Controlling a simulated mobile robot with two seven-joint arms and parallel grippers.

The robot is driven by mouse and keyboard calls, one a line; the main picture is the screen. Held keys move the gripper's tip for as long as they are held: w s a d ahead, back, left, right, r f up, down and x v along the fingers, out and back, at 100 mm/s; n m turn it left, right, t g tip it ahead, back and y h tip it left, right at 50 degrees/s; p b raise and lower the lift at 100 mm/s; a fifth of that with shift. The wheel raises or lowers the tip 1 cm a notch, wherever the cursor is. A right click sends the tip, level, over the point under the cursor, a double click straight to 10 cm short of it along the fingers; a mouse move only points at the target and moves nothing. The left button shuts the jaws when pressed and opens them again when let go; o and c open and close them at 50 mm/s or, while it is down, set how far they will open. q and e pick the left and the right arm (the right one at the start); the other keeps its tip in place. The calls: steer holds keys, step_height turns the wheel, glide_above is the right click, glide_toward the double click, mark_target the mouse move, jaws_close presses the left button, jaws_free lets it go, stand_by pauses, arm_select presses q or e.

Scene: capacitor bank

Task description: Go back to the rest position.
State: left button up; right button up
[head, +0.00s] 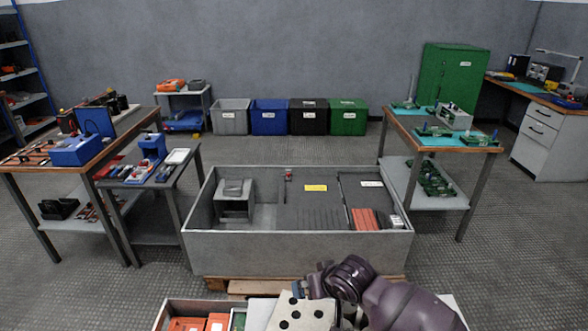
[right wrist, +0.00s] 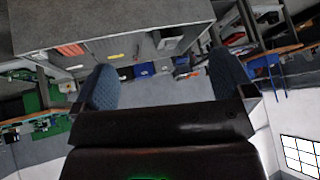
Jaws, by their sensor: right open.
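My right arm (head: 400,303), purple and dark, is folded low at the bottom centre-right of the head view, in front of the grey crate. My right gripper (right wrist: 167,88) shows in the right wrist view with its two blue padded fingers spread wide. Nothing is between the fingers. In the head view the arm's own links make the gripper hard to make out. My left arm and left gripper do not show in either view.
A large grey crate (head: 290,262) on a wooden pallet stands ahead. Workbenches stand left (head: 88,162) and right (head: 440,147) of it. A tray with orange parts (head: 163,317) lies at the bottom edge, close to my right arm. Floor between crate and benches is clear.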

steer(key=s+d+r+n+t+p, duration=0.1)
steer(key=s+d+r+t, duration=0.2)
steer(key=s+d+t, duration=0.55)
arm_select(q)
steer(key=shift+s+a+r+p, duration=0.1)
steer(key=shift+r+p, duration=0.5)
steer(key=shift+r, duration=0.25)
arm_select(e)
steer(key=s+d+f+m+g+h, duration=0.1)
steer(key=s+d+f, duration=0.2)
steer(key=s, duration=0.4)
steer(key=s+d+f+m+g+h, duration=0.1)
steer(key=s+d+f, duration=0.2)
steer(key=s+d, duration=0.2)
steer(key=s+d+f+m+g+h, duration=0.1)
steer(key=s+d+f+h, duration=0.1)
steer(key=s+d, duration=0.3)
steer(key=shift+s+f+g, duration=0.35)
steer(key=shift+s+f, duration=0.2)
steer(key=shift+s, duration=1.7)
steer(key=shift+d, duration=0.1)
stand_by(2.2)
